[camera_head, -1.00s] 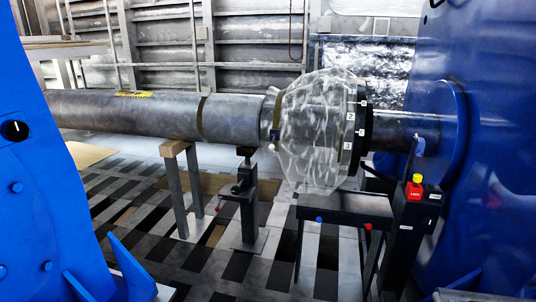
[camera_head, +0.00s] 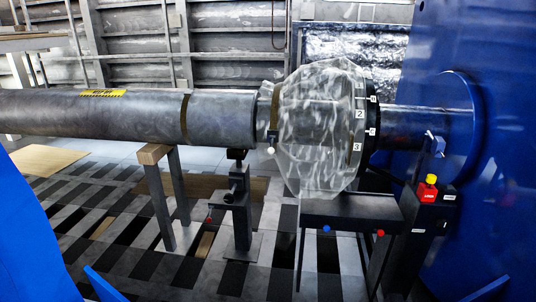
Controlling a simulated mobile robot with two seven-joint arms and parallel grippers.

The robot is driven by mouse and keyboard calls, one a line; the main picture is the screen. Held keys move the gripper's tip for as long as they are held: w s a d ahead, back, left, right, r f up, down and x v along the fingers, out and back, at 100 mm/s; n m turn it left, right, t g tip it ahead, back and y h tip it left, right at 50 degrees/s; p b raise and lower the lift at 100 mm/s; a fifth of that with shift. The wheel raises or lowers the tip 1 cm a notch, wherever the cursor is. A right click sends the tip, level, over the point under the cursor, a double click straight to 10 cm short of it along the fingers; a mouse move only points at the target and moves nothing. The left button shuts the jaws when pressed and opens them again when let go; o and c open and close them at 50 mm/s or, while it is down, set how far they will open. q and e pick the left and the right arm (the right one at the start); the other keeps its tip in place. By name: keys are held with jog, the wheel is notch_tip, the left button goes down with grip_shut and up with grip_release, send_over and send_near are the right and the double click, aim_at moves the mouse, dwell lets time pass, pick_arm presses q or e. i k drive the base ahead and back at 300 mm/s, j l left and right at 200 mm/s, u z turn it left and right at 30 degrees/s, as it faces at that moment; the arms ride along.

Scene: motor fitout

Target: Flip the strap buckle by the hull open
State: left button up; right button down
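A clear, crinkled cover (camera_head: 318,130) wraps the shaft joint in front of the blue hull-like wall (camera_head: 500,200). A brown strap (camera_head: 274,112) circles its left end, with a small pale round piece (camera_head: 271,151) at the strap's lower side. A second brown band (camera_head: 357,140) shows faintly through the cover's right end, beside a dark ring with number labels (camera_head: 371,130). I cannot make out a buckle on that right-hand band, nor whether one is open or shut. Neither of my grippers is in view.
The grey shaft (camera_head: 90,118) runs left over a wood-topped stand (camera_head: 163,200) and a dark jack stand (camera_head: 240,205). A black bench (camera_head: 350,208) stands below the cover. A red button box (camera_head: 428,193) stands right. Blue structure (camera_head: 30,235) fills the lower left.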

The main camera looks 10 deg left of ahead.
aim_at(270, 150)
jog(key=i+j, duration=0.1)
jog(key=i, duration=0.5)
jog(key=i+j, duration=0.1)
jog(key=i, duration=0.55)
jog(key=i+j, duration=0.5)
jog(key=i, duration=0.2)
